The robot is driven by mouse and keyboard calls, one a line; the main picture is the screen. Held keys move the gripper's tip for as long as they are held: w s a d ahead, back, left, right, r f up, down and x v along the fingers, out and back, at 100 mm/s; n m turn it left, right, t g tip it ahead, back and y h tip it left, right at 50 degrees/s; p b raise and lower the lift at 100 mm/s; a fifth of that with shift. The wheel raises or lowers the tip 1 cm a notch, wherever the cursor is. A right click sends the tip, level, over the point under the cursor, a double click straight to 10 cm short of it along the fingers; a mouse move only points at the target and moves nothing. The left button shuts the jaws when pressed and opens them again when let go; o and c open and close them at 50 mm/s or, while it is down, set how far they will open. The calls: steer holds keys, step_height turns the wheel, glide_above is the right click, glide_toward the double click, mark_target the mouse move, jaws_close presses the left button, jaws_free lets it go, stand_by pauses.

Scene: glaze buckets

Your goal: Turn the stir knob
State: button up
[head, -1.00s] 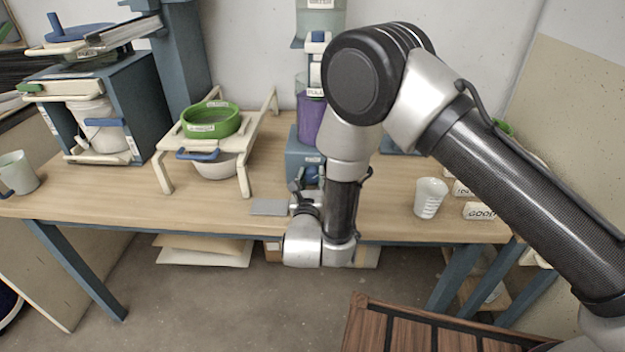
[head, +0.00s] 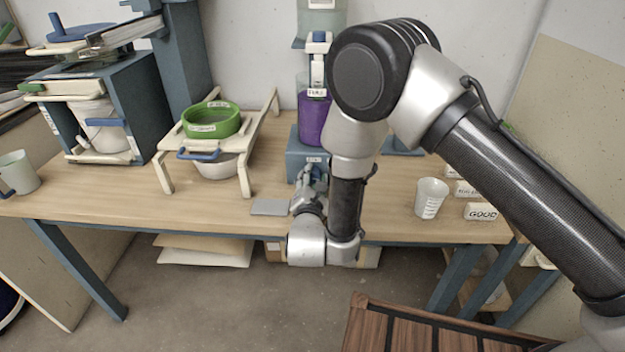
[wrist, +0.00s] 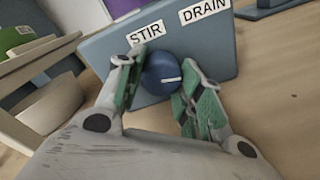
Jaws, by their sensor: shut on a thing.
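The stir knob (wrist: 160,76) is round and dark blue with a white pointer line. It sits on a blue-grey panel (wrist: 205,58), below the STIR label (wrist: 146,34); a DRAIN label (wrist: 205,11) is to its right. In the wrist view, the green-padded fingers of my gripper (wrist: 161,66) lie on both sides of the knob, shut on it. The white line points right, toward the right finger. In the head view my gripper (head: 311,184) is at the front of the blue-grey base (head: 296,150), and the knob is mostly hidden there.
A purple vessel (head: 312,118) stands above the base. A cream rack (head: 247,182) with a green sieve (head: 211,131) is to the left. A cup (head: 430,198) and label blocks (head: 481,211) are to the right. A flat grey plate (head: 271,207) lies near the table's front edge.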

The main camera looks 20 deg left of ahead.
steer(key=shift+m, duration=0.6)
steer(key=o, duration=0.7)
steer(key=shift+o, duration=0.2)
step_height(320, 180, up, 10)
